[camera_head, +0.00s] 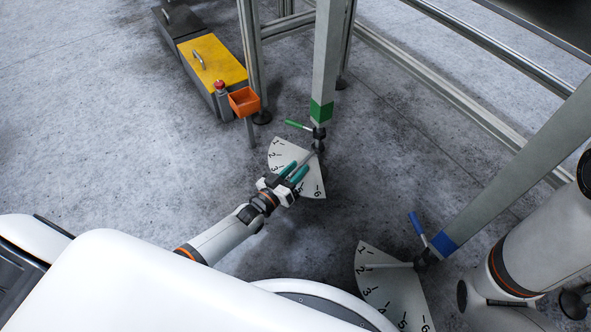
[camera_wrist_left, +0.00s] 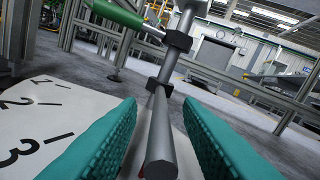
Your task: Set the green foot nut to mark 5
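The green foot nut sits at the base of the green-banded post (camera_head: 321,110). A thin green handle (camera_head: 297,125) sticks out to its left; it is large at the top left of the left wrist view (camera_wrist_left: 118,13). A grey rod (camera_wrist_left: 161,140) runs from the nut over the white numbered dial (camera_head: 285,152). My left gripper (camera_head: 293,172) is over the dial, its teal fingers open on both sides of the rod, with gaps visible. My right gripper is out of view.
A blue-banded post (camera_head: 445,243) with a blue handle (camera_head: 417,228) and its own white dial (camera_head: 392,295) stands at the lower right. An orange bin (camera_head: 244,102) and a yellow-topped box (camera_head: 212,62) stand beyond the green dial. Floor left of the dial is clear.

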